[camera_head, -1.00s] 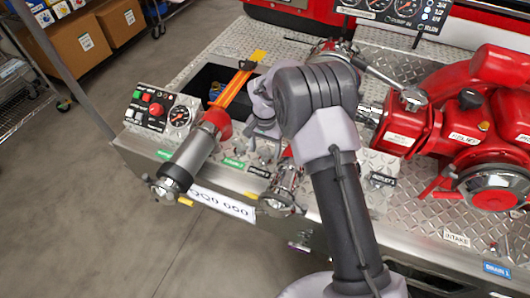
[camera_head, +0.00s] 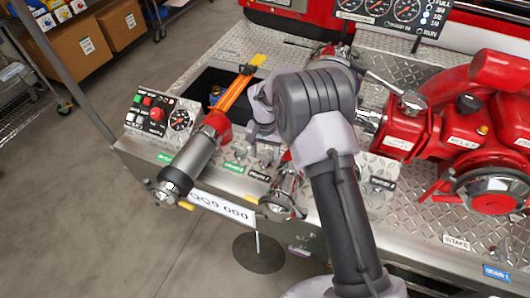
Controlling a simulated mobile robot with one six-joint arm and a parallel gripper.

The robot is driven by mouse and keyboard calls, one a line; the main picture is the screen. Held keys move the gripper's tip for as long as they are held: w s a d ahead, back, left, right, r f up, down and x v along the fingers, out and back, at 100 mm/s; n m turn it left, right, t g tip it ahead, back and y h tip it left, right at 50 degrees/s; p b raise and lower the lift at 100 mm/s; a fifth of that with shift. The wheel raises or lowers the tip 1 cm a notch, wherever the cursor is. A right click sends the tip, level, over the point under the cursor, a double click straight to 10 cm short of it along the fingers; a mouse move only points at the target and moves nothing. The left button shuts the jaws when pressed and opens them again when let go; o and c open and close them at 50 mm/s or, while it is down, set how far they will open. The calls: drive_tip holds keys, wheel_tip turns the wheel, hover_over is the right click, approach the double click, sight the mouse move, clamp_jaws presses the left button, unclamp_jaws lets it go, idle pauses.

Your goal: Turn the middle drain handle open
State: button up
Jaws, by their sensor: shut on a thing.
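My gripper (camera_head: 265,148) reaches down to a row of small metal handles and labels on the diamond-plate bumper deck. It is shut on a small handle there, which I take as the middle drain handle; the jaws and the handle are small and mostly hidden by my wrist. I cannot tell the handle's exact angle. A thin pale stream (camera_head: 257,242) runs down below the bumper's front edge. It falls onto a dark round wet patch (camera_head: 259,254) on the floor.
A grey nozzle with a red collar (camera_head: 190,160) lies left of my gripper. A gauge panel (camera_head: 163,112) stands beyond it. The red pump (camera_head: 470,130) fills the right side. A blue drain label (camera_head: 497,271) is at the lower right. The floor at left is clear.

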sight(265, 155)
drive_tip(key=n+p, duration=0.1)
drive_tip(key=n, duration=0.2)
drive_tip(key=shift+r, duration=0.1)
drive_tip(key=n+p, duration=0.2)
drive_tip(key=n, duration=0.3)
drive_tip(key=n+p, duration=0.1)
drive_tip(key=n, duration=0.3)
drive_tip(key=shift+n+p, duration=0.45)
drive_tip(key=shift+n, duration=1.75)
drive_tip(key=o, duration=1.1)
wheel_tip(265, 155, up, 17)
drive_tip(key=p, duration=0.4)
drive_tip(key=shift+r+p, duration=0.1)
drive_tip(key=shift+p, duration=0.2)
